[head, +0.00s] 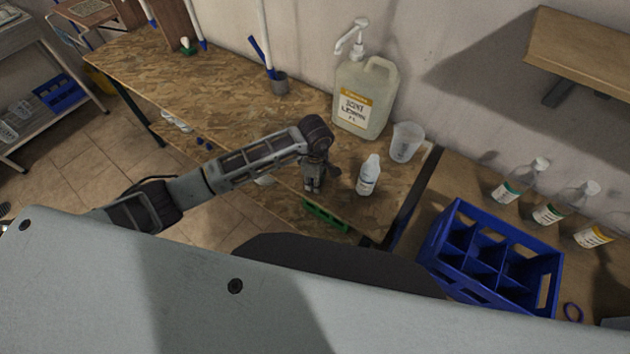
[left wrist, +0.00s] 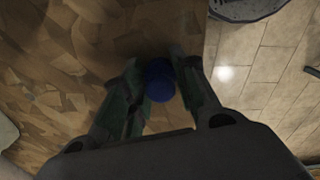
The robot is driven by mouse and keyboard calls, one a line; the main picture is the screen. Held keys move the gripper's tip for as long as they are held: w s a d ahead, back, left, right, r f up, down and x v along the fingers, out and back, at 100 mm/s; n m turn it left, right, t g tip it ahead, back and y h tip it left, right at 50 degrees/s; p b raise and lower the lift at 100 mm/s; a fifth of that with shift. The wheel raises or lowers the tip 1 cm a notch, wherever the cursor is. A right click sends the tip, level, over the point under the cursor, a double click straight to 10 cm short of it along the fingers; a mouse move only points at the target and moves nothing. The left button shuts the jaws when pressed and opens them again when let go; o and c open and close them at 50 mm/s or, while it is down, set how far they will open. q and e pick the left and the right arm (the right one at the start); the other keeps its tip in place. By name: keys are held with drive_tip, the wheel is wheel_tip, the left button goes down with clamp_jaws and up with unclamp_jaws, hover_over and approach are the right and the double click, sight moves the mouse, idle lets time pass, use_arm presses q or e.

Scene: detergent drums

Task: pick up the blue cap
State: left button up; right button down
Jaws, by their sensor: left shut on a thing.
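The blue cap (left wrist: 158,82) shows in the left wrist view as a dark blue round thing between my left gripper's fingertips. My left gripper (left wrist: 160,88) is shut on it, over the wooden board top near its edge. In the head view my left gripper (head: 314,186) points down at the front part of the workbench (head: 225,100), left of a small white bottle (head: 368,176). The cap is hidden there by the gripper. Whether the cap touches the board or is lifted I cannot tell. My right gripper is in neither view.
A large lemon scent jug (head: 364,98) with a pump and a clear beaker (head: 406,142) stand behind the gripper. A blue crate (head: 490,258) and several labelled bottles (head: 519,180) are at the right.

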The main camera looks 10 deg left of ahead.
use_arm(q)
drive_tip(key=shift+r, duration=0.1)
idle(0.3)
drive_tip(key=shift+r+b, duration=0.75)
drive_tip(key=shift+r, duration=4.15)
drive_tip(key=shift+r, duration=0.1)
